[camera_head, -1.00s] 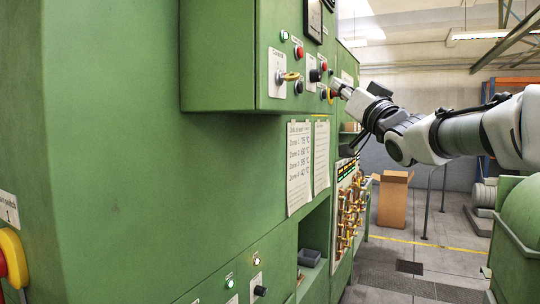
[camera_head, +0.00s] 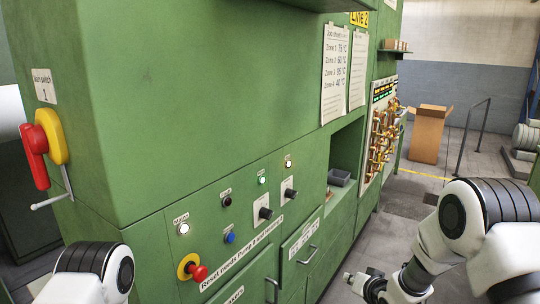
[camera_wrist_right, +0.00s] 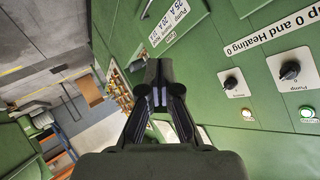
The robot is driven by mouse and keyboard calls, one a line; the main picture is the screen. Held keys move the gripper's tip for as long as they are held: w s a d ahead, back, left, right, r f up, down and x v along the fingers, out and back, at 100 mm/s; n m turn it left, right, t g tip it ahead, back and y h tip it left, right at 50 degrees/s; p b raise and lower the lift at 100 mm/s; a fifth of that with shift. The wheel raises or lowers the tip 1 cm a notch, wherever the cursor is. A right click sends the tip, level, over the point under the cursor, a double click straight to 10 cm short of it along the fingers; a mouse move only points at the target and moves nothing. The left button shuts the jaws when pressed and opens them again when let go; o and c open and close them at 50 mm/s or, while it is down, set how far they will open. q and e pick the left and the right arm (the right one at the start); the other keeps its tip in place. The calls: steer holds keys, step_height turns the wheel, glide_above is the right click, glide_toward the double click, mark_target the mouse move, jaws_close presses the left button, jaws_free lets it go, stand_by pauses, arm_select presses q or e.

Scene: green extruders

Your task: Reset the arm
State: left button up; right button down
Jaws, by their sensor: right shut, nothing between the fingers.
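My right arm (camera_head: 475,225) is at the lower right in the head view, bent low beside the green machine (camera_head: 230,110). My right gripper (camera_head: 358,280) shows at the bottom, in front of the machine's lower doors and apart from them. In the right wrist view the right gripper (camera_wrist_right: 158,88) has its fingers together and is empty, with the green panel behind and to its right. A white and black link of my left arm (camera_head: 95,270) shows at the bottom left; the left gripper is out of view.
A red and yellow main switch (camera_head: 42,140) juts from the machine's left side. An emergency stop (camera_head: 192,268), knobs (camera_head: 265,213) and lit buttons sit on the lower panel. A cardboard box (camera_head: 428,135) and railing stand behind. The grey floor between is clear.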

steer(key=s+d+f+g+h+b, duration=0.1)
steer(key=s+f+g+b, duration=0.35)
steer(key=s+f, duration=1.85)
steer(key=s+d+n+g+h, duration=0.2)
steer(key=s+g, duration=0.4)
steer(key=s, duration=1.5)
steer(key=shift+f+n+g+p, duration=0.35)
steer(key=shift+f+n+p, duration=0.05)
steer(key=shift+f+n, duration=0.1)
